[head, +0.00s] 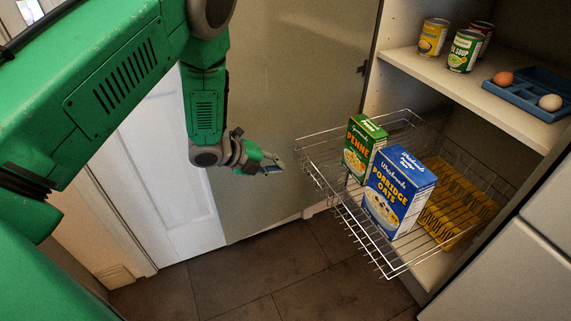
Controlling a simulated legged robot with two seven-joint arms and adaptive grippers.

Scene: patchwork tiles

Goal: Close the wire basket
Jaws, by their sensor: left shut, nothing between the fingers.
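The wire basket (341,213) is pulled out of the cupboard at the right, below a shelf. Its front end sticks out over the dark floor, and its back part lies inside the cupboard. It holds a green penne box (359,150), a blue porridge oats box (397,194) and yellow packets (452,205) toward the back. My left gripper (272,163) is shut and empty, just left of the basket's front left corner, with a small gap that is hard to judge. My right gripper is not in view.
The shelf (432,72) above holds several cans (464,51) and a blue egg tray (525,92) with two eggs. An open cupboard door (290,100) stands behind my left gripper. A white door (155,165) is at the left. The tiled floor (255,272) is clear.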

